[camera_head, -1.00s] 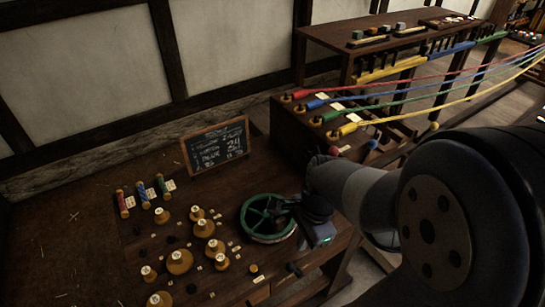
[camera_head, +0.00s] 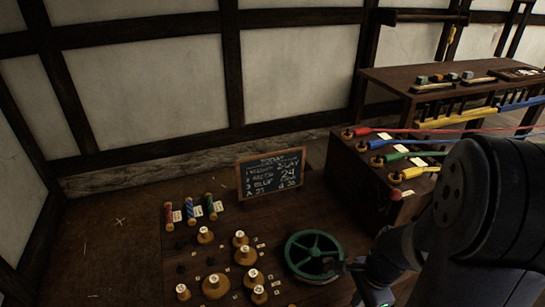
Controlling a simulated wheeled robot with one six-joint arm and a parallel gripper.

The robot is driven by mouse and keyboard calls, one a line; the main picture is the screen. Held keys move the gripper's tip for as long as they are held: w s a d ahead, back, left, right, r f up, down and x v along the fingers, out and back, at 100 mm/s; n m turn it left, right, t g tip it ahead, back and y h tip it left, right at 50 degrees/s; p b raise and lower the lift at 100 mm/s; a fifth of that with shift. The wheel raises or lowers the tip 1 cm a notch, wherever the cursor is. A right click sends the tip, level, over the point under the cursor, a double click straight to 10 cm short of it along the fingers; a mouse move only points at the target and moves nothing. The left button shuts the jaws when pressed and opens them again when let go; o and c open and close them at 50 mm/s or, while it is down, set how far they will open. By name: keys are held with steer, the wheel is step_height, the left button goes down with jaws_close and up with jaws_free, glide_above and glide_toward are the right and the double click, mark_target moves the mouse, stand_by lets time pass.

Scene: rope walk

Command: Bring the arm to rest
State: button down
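My arm comes in from the right of the head view, with its dark links bent down toward the bench. My gripper (camera_head: 342,267) is small and dark at the right side of a green spoked wheel (camera_head: 296,244). It overlaps the wheel's rim in the picture. Whether it touches the wheel, and whether its fingers are open or closed, I cannot make out.
Brass weights (camera_head: 214,285) stand on the bench left of the wheel. Coloured spools (camera_head: 191,213) and a chalkboard (camera_head: 270,173) stand behind. Coloured ropes (camera_head: 420,153) run right from a dark box (camera_head: 344,163). A shelf table (camera_head: 394,80) stands at the back right.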

steer(key=shift+w+d+f, duration=0.2)
steer(key=shift+d, duration=0.35)
